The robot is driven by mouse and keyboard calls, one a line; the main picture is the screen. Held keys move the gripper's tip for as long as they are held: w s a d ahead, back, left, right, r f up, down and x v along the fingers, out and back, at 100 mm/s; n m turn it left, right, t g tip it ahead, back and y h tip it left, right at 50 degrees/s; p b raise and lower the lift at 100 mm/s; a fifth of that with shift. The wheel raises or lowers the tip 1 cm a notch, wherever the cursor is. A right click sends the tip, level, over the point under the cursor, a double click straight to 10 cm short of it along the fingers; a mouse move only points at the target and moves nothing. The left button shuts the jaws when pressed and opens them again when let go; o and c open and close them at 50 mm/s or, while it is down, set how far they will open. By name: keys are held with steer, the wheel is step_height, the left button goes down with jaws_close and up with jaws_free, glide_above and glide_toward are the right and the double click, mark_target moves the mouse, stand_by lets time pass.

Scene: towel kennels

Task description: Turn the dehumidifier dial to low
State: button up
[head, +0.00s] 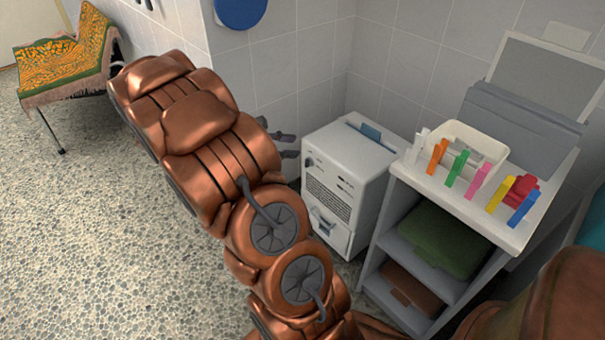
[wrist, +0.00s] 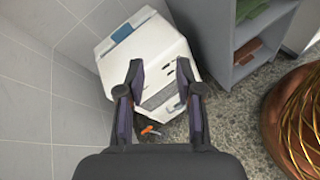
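The dehumidifier (head: 350,165) is a white box against the tiled wall, left of the shelf unit, with a grille on its front. A small dark knob (head: 309,161), which looks like the dial, sits at the upper left of that front; its setting is too small to read. My gripper (head: 291,146) is partly hidden behind my arm, with its dark fingertips just left of the dehumidifier and apart. In the wrist view, the two fingers of my gripper (wrist: 161,72) are spread with nothing between them, in front of the dehumidifier (wrist: 140,45). I cannot make out the dial there.
A grey shelf unit (head: 397,168) stands right of the dehumidifier, with a white bin (head: 458,135), coloured clips and a grey case on top, and folded cloths (head: 440,238) below. A patterned towel (head: 60,65) lies on a cot at the far left. The left pebbled floor is free.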

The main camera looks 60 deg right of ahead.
steer(key=w+d+f+n+h+b, duration=0.2)
steer(key=w+d+f+b, duration=0.15)
steer(key=f, duration=0.25)
steer(key=w+d+f+n+h+b, duration=0.1)
steer(key=w+d+f+n+b, duration=0.1)
steer(key=d+f+b, duration=0.3)
steer(key=n+t+h+b, duration=0.3)
steer(key=n+b, duration=0.1)
glide_toward(308, 163)
steer(key=r, duration=0.1)
steer(key=b+x, duration=0.2)
steer(key=x, duration=0.5)
steer(key=shift+w+d+b, duration=0.15)
steer(key=shift+d+b, duration=0.25)
steer(key=shift+r, duration=0.1)
jaws_close()
